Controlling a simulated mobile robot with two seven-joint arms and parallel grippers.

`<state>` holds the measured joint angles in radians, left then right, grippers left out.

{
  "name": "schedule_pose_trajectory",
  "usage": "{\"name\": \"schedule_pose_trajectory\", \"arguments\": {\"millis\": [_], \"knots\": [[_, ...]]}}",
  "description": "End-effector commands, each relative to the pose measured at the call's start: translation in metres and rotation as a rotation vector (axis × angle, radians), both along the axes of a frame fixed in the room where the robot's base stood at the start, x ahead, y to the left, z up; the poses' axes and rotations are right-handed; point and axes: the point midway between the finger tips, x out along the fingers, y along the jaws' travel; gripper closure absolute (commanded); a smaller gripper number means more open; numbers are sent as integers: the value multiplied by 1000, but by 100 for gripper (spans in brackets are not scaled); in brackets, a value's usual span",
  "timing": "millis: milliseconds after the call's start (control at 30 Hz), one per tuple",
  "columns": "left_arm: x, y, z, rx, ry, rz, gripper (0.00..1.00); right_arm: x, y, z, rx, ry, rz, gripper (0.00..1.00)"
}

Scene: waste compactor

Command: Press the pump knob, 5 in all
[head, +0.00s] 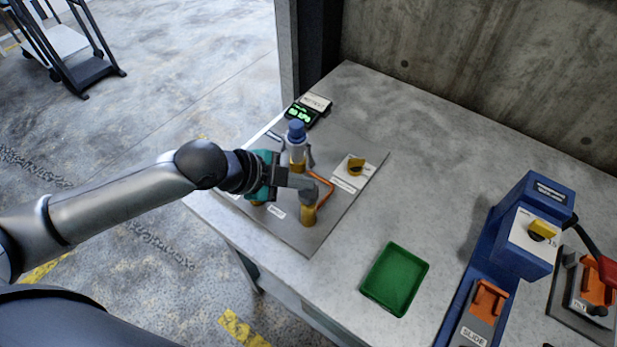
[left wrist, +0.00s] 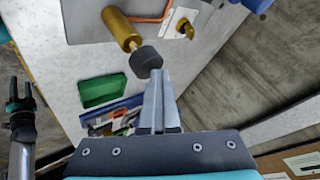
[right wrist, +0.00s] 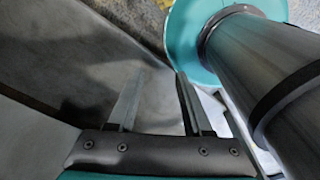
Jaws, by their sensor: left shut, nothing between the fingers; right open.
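The pump is an upright brass cylinder (head: 308,216) on a grey plate, at the middle of the head view. Its dark round knob (left wrist: 146,60) on a brass stem shows in the left wrist view. My left gripper (left wrist: 157,74) is shut and empty, with its fingertips right at the knob's edge. I cannot tell whether they touch it. In the head view the left gripper (head: 308,184) reaches in from the left above the pump and partly hides the knob. My right gripper (right wrist: 157,75) is open and empty in its wrist view, away from the pump.
On the plate (head: 285,228) stand a blue-capped bottle (head: 296,145), an orange pipe and a yellow valve knob (head: 356,166). A lit display (head: 302,114) sits behind. A green tray (head: 395,279) and a blue machine (head: 530,228) are to the right.

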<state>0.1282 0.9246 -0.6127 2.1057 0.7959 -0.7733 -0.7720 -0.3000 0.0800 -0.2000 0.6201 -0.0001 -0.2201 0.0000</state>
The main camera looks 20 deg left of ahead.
Motion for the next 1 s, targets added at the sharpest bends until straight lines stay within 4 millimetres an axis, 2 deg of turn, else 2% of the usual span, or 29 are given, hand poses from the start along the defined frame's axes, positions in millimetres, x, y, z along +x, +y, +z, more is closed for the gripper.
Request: {"name": "schedule_pose_trajectory", "arguments": {"millis": [567,1000], "knots": [[-1,1,32,4,5,0,100,0,0,37,0,0,0,50],[0,1,36,1,1,0,100,0,0,40,0,0,0,50]]}}
